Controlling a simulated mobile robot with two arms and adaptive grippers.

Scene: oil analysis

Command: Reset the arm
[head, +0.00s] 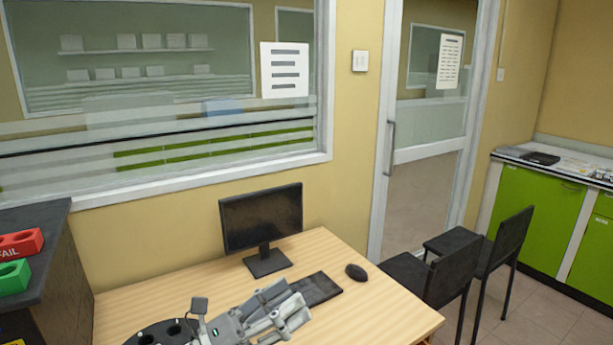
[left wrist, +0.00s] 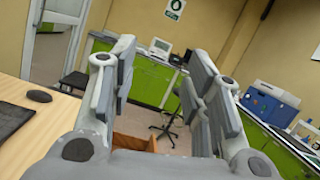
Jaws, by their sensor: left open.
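My left gripper (head: 290,312) is in the head view at the bottom, over the wooden desk (head: 345,262), near the keyboard. In the left wrist view its two grey fingers (left wrist: 158,95) stand apart with nothing between them. The fingers point over the desk's edge toward the room and green cabinets. Part of my left arm shows at the bottom of the head view. My right gripper is not seen in either view.
A monitor (head: 262,220), keyboard (head: 312,290) and mouse (head: 356,272) are on the desk. Black chairs (head: 452,266) stand at its right. A dark shelf (head: 58,262) at left holds a red FAIL bin (head: 22,243) and a green bin (head: 14,277). Green cabinets (head: 538,218) stand right.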

